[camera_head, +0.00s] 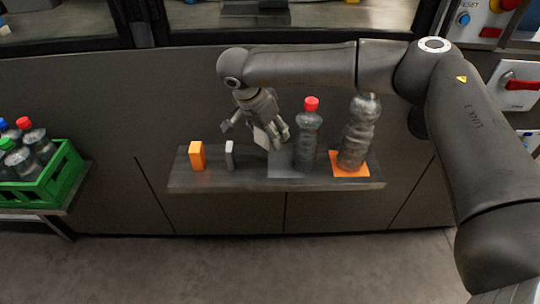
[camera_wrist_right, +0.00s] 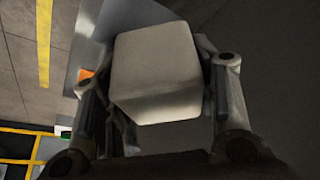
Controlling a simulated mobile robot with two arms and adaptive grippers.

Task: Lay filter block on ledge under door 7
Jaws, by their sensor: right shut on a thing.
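The pale grey filter block (camera_wrist_right: 158,72) fills the middle of the right wrist view, between the two fingers of my right gripper (camera_wrist_right: 160,100). In the head view my right gripper (camera_head: 260,128) is shut on the block (camera_head: 263,139) and hangs over the middle of the ledge (camera_head: 210,183). The fingers partly cover the block there, and I cannot tell whether it touches the ledge. The ledge is a dark grey shelf on the machine's front. No door number is readable. My left gripper is not in view.
On the ledge stand an orange block (camera_head: 197,156), a thin grey piece (camera_head: 229,155), a red-capped bottle (camera_head: 307,142) by a grey square (camera_head: 285,172), and a clear bottle (camera_head: 355,135) on an orange square (camera_head: 348,171). A green bottle crate (camera_head: 62,175) stands left.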

